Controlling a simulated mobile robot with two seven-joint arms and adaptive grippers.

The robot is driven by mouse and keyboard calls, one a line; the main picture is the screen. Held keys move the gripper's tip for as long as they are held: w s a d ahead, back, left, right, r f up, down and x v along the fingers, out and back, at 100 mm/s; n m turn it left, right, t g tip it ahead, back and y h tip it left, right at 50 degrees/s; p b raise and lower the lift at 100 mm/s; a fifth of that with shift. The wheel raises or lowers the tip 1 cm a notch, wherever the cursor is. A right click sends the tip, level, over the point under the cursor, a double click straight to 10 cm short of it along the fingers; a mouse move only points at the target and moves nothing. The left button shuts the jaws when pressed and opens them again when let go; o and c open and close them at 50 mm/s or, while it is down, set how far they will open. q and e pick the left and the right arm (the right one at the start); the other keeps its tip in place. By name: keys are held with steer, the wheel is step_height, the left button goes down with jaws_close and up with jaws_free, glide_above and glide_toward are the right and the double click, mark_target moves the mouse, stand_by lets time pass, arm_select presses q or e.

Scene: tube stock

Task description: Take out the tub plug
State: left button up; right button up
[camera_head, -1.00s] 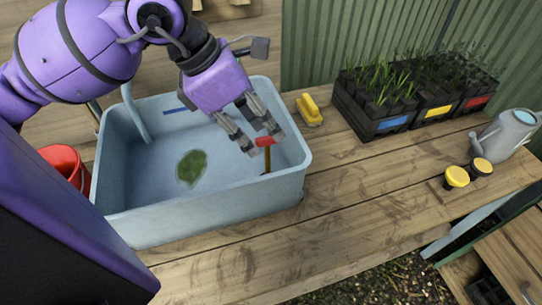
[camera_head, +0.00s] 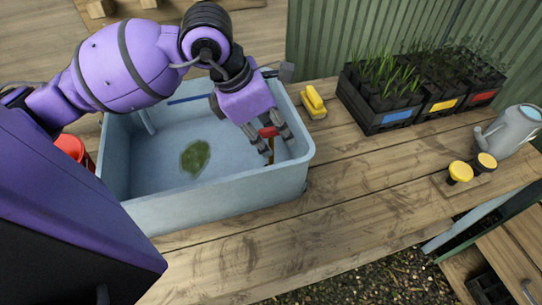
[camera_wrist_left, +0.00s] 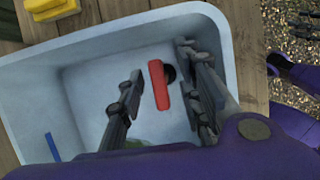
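The tub plug has a red crossbar handle (camera_head: 268,132) on a tan stem and stands at the right end of the pale blue tub (camera_head: 215,200). In the left wrist view its red handle (camera_wrist_left: 159,86) lies between my fingers, with a dark round spot beside it. My left gripper (camera_head: 272,144) reaches down into the tub, fingers spread on either side of the handle. In the left wrist view the gripper (camera_wrist_left: 160,62) is open, with gaps between both fingers and the handle. The plug's lower end is mostly hidden. My right gripper is not in view.
A green leafy patch (camera_head: 195,157) and a blue strip (camera_head: 198,98) are in the tub. A red bucket (camera_head: 73,149) stands left. A yellow brush (camera_head: 313,101), seedling trays (camera_head: 388,108) and a watering can (camera_head: 511,130) stand right. The front bench is clear.

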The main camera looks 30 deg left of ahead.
arm_select(q)
jaws_close()
stand_by(0.3)
